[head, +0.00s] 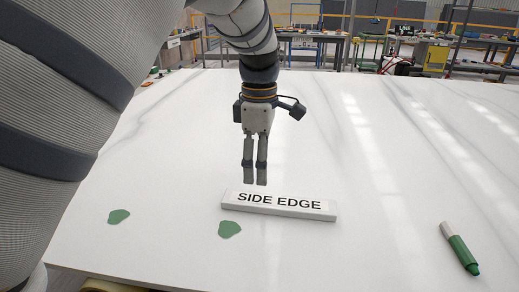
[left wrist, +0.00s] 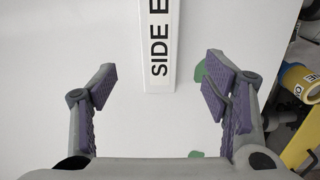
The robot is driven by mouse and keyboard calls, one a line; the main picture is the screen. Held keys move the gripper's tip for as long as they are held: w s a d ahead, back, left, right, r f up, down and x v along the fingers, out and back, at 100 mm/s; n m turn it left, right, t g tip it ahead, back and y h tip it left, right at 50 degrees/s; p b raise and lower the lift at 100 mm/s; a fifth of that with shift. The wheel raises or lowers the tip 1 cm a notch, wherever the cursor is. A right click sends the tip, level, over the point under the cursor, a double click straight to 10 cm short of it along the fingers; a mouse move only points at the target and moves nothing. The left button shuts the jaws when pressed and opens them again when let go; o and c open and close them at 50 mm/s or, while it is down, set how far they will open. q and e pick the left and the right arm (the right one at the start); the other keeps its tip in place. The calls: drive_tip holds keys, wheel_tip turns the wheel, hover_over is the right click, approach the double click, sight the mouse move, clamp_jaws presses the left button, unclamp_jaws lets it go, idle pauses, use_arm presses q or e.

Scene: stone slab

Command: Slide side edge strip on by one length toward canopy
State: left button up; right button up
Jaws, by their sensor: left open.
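The side edge strip (head: 279,204) is a white bar with black "SIDE EDGE" lettering, lying flat on the white stone slab (head: 400,180). My left gripper (head: 255,183) points down just behind the strip's left half in the head view, apart from it. In the left wrist view the jaws (left wrist: 159,86) are open, and the strip's end (left wrist: 157,86) shows centrally between and beyond the fingers, with clear space on both sides. Nothing is held. No part labelled canopy shows. My right gripper is not in view.
Two green patches lie on the slab, one (head: 118,216) at left and one (head: 229,229) just in front of the strip. A green marker-like stick (head: 459,249) lies at right. The slab between strip and stick is clear. Workbenches stand beyond the slab.

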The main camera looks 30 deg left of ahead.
sight(259, 199)
use_arm(q)
wheel_tip(259, 199, down, 9)
drive_tip(key=shift+f, duration=0.1)
idle(0.3)
drive_tip(key=c, duration=1.6)
